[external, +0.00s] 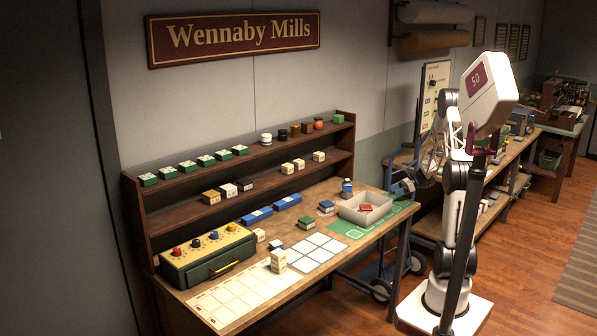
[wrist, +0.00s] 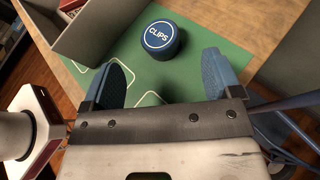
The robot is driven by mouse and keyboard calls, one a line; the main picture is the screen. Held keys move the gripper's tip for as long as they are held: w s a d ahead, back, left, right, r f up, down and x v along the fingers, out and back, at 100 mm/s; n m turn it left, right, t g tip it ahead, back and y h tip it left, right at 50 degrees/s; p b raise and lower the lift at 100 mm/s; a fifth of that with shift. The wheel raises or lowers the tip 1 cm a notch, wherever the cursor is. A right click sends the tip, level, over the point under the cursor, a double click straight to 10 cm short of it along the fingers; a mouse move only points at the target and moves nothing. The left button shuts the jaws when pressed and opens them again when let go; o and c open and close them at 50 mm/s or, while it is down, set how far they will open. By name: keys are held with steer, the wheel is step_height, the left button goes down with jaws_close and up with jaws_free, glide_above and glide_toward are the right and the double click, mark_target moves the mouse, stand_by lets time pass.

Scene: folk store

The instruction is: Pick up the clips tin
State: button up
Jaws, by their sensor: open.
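The clips tin (wrist: 161,38) is a round dark blue tin with a white-ringed lid reading CLIPS. In the wrist view it stands upright on a green mat (wrist: 205,30), ahead of my gripper (wrist: 165,74). My gripper is open, with its two blue fingers apart and nothing between them. The tin lies beyond the fingertips, roughly midway between the fingers in the picture.
A grey open box (external: 365,210) holding a red item (external: 366,207) stands on the table; its wall (wrist: 100,30) is close left of the tin in the wrist view. Shelves (external: 240,165) with several small boxes line the wall.

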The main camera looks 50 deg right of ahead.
steer(key=shift+w+a+f, duration=0.2)
steer(key=shift+w+a, duration=0.15)
steer(key=shift+f+x, duration=0.2)
steer(key=shift+x, duration=2.45)
steer(key=shift+s, duration=0.15)
steer(key=shift+c, duration=0.4)
steer(key=c, duration=0.9)
